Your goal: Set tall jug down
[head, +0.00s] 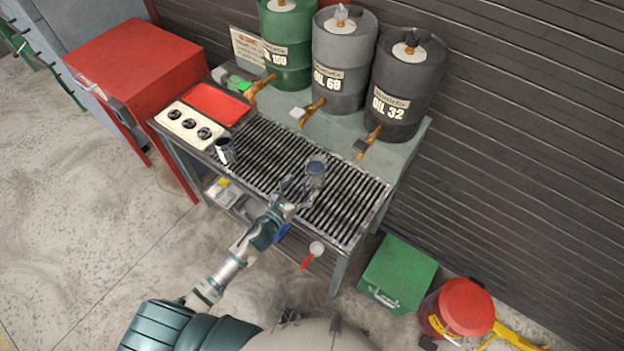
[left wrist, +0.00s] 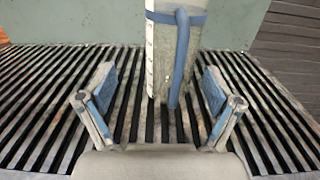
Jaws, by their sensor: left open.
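A grey metal jug (head: 315,174) is at the front middle of the slatted grate (head: 345,209). In the left wrist view the jug (left wrist: 165,55) shows a blue band, a blue handle and a pale scale strip. It looks upright, with its base at the slats; its top is cut off there. My left gripper (head: 301,188) is just in front of it. In the left wrist view the gripper (left wrist: 158,85) is open, with one finger on each side of the jug and visible gaps. A second, smaller-looking jug (head: 226,151) stands on the grate's left end. My right gripper is not in view.
Green (head: 287,45), grey (head: 342,62) and black (head: 404,85) oil drums with taps stand behind the grate. A red-handled funnel or scoop (head: 314,251) hangs at the front.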

